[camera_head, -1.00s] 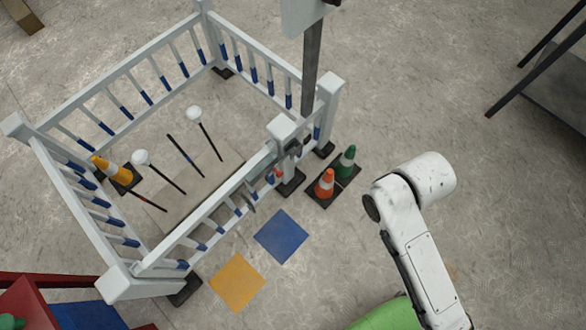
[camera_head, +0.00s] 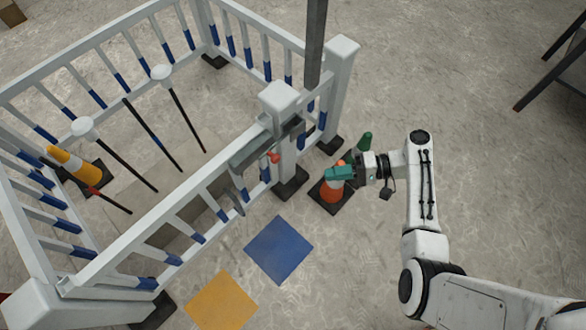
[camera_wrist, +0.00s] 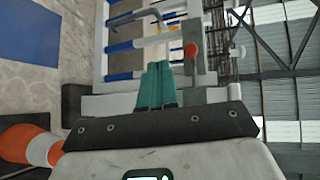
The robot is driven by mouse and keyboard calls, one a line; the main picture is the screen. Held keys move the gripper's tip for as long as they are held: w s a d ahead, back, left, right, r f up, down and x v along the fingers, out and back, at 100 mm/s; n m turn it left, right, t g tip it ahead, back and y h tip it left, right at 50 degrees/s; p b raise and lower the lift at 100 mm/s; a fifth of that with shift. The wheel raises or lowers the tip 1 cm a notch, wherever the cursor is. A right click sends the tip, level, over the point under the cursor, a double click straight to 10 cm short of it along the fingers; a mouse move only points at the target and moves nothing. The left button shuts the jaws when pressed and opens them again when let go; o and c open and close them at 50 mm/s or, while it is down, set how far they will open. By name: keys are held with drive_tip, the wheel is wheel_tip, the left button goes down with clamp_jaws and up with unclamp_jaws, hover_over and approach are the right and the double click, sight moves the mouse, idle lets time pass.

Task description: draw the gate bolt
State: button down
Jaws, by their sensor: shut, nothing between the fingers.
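The gate bolt's red knob (camera_head: 273,157) shows at the grey metal latch plate (camera_head: 262,146) on the white gate, beside a thick white post (camera_head: 280,102). In the wrist view the red knob (camera_wrist: 191,49) stands on a grey upright piece, just right of my fingertips. My gripper (camera_head: 330,174) has teal fingers and is right of the knob, apart from it. In the wrist view my gripper (camera_wrist: 159,66) has its fingers together with nothing held. How far the bolt sits in its catch cannot be told.
An orange cone (camera_head: 332,192) stands under my gripper, with a green cone (camera_head: 364,142) behind. A blue mat (camera_head: 279,249) and a yellow mat (camera_head: 222,301) lie before the gate. White-topped rods (camera_head: 161,73) stand inside the fence.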

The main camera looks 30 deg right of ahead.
drive_tip(key=w+d+m+t+y+b, duration=0.2)
drive_tip(key=w+d+t+b, duration=0.2)
drive_tip(key=shift+w+d+f, duration=0.2)
drive_tip(key=shift+w+f, duration=0.1)
drive_tip(key=shift+f, duration=0.1)
drive_tip(key=s+a+b+x, duration=0.1)
drive_tip(key=s+x, duration=0.1)
drive_tip(key=x, duration=1.1)
drive_tip(key=shift+a+r+b, duration=0.2)
drive_tip(key=shift+r+b, duration=0.1)
drive_tip(key=shift+s+a, duration=0.1)
drive_tip(key=shift+s, duration=0.05)
